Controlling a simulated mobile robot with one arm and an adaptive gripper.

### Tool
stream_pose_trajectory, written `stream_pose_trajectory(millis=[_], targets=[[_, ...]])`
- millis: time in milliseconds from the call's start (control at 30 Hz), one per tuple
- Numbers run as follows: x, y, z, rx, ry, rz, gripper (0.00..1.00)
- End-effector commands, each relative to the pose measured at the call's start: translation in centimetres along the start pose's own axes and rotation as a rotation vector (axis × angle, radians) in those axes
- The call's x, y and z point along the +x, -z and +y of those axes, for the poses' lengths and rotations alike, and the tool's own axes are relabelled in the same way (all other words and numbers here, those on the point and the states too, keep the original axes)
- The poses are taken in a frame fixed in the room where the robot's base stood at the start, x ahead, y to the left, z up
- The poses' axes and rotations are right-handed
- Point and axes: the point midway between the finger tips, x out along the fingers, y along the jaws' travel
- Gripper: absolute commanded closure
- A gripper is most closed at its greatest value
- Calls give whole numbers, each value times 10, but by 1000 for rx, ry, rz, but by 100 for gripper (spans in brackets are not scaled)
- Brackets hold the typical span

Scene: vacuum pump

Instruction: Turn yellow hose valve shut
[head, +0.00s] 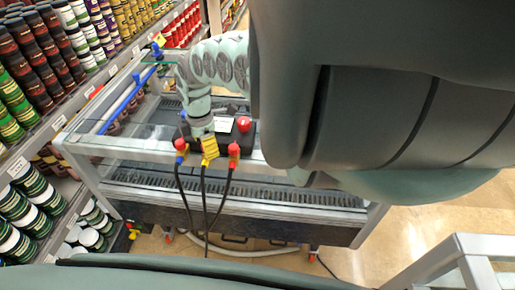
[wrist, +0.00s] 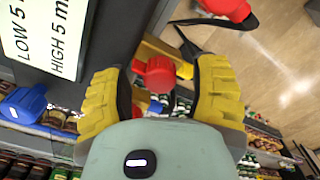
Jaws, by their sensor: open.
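My gripper (wrist: 163,72) is open, its two yellow ribbed fingers spread apart in the wrist view. A red knob (wrist: 155,72) sits between them, beside a yellow fitting (wrist: 153,50) that looks like part of the yellow hose valve. I see a gap between the knob and each finger; contact cannot be told. In the head view my gripper (head: 208,140) is low over the front of the dark pump, at the middle of three hose connections. The yellow part there is mostly covered, so the valve's handle angle is unclear.
Black hoses (head: 205,200) hang down the front. The pump (head: 246,138) stands on a glass-topped cart (head: 120,150). Shelves of cans (head: 35,55) line the left.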

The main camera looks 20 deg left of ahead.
Motion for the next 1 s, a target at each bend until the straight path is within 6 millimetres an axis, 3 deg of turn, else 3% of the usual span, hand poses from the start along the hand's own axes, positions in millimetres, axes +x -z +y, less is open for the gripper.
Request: stream_pose_trajectory(millis=[300, 333, 900, 1000], targets=[[2, 1, 0, -3, 0, -1, 40], [2, 1, 0, -3, 0, -1, 36], [2, 0, 0, -1, 0, 0, 94], [2, 0, 0, -1, 0, 0, 100]])
